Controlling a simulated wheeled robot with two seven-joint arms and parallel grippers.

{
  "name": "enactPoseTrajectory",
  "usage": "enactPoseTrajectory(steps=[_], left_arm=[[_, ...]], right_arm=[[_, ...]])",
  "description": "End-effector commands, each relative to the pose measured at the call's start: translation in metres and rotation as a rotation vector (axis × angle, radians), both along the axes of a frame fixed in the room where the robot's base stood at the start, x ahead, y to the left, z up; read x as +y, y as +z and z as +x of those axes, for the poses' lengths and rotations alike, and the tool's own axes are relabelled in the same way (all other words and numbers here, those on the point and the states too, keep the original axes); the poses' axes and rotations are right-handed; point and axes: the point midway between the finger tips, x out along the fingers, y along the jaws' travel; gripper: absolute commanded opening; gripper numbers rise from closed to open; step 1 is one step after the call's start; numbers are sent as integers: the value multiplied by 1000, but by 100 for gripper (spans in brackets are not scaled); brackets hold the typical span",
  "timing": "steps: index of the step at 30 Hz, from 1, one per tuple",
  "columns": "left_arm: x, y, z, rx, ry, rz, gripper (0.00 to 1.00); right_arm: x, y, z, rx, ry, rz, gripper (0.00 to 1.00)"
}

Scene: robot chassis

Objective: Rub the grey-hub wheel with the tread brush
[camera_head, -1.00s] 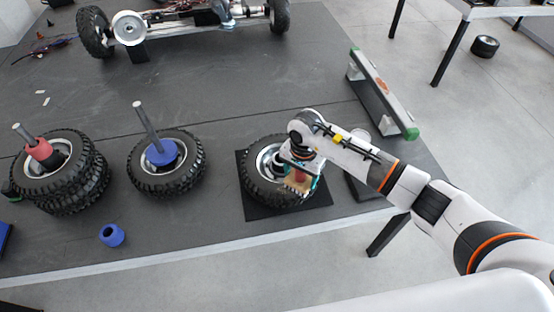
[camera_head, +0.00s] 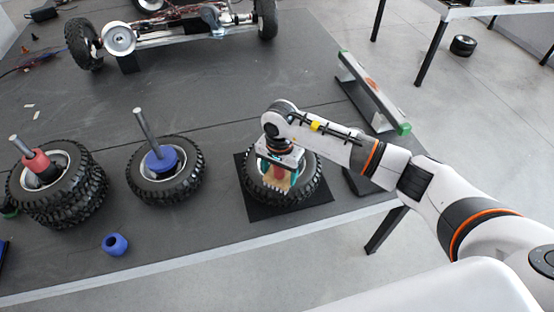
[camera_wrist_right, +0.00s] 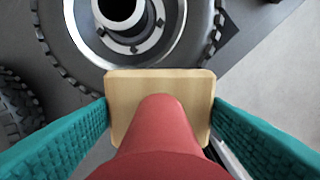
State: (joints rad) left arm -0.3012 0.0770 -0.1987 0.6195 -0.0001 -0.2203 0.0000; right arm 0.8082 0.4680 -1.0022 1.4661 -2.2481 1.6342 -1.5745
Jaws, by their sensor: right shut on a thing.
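The grey-hub wheel (camera_head: 311,178) lies flat on a black square mat (camera_head: 262,209) near the table's front edge. My right gripper (camera_head: 280,172) is over the wheel, shut on the tread brush (camera_head: 279,185). In the right wrist view the brush (camera_wrist_right: 160,125) shows a red handle and a pale wooden block between teal finger pads. The block overlaps the near part of the wheel (camera_wrist_right: 60,30) in that view. The bristles are hidden, so I cannot tell whether they touch the tyre. My left gripper is not in view.
A wheel with a blue hub piece and post (camera_head: 165,172) and stacked wheels with a red piece (camera_head: 58,183) stand to the left. A blue ring (camera_head: 115,244) lies in front. A chassis (camera_head: 180,35) is at the back. A green-ended bar (camera_head: 372,92) stands at right.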

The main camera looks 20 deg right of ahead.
Motion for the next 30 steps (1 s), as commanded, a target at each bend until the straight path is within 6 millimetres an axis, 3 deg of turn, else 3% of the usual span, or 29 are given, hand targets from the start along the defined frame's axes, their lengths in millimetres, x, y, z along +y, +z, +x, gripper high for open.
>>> enactPoseTrajectory(steps=[13, 30], left_arm=[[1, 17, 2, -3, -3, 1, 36], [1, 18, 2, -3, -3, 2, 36]], right_arm=[[-4, 42, 6, -3, -14, 0, 46], [-4, 45, 6, -2, -17, 1, 46]])
